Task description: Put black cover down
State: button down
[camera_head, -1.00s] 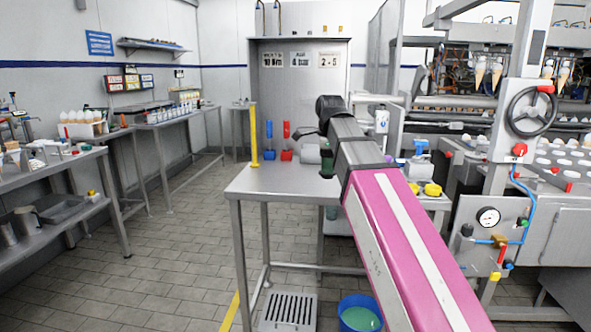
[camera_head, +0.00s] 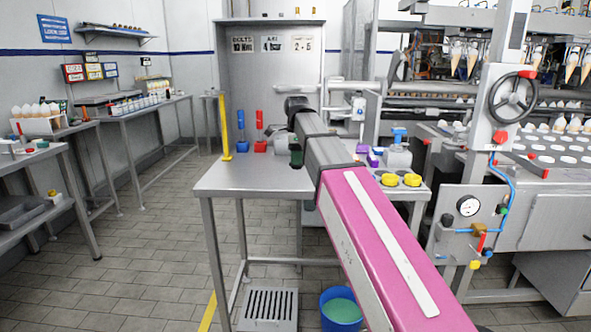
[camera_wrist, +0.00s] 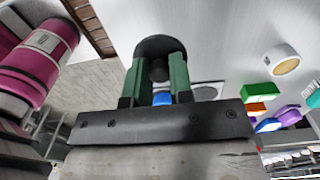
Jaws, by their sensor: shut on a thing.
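The black cover (camera_wrist: 158,46) is a dark rounded piece held between the green fingers of my gripper (camera_wrist: 160,72) in the wrist view. The gripper is shut on it. In the wrist view, the cover shows against the pale metal surface beyond it; whether it touches that surface I cannot tell. In the head view, my pink arm reaches over the steel table (camera_head: 232,180).
Red and blue upright tools (camera_head: 260,140) and a yellow post (camera_head: 225,130) stand along the table's back left. Yellow round pieces (camera_head: 411,180) lie to the right of my arm. A blue bucket (camera_head: 325,308) stands below. The table's front left is clear.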

aim_at(296, 169)
jog(key=shift+w+f, duration=0.35)
jog(key=shift+w, duration=0.3)
jog(key=shift+f, duration=2.05)
jog(key=c, duration=1)
grip_release()
jog(key=shift+f, duration=0.1)
notch_tip(296, 169, up, 12)
jog(key=shift+r, duration=0.15)
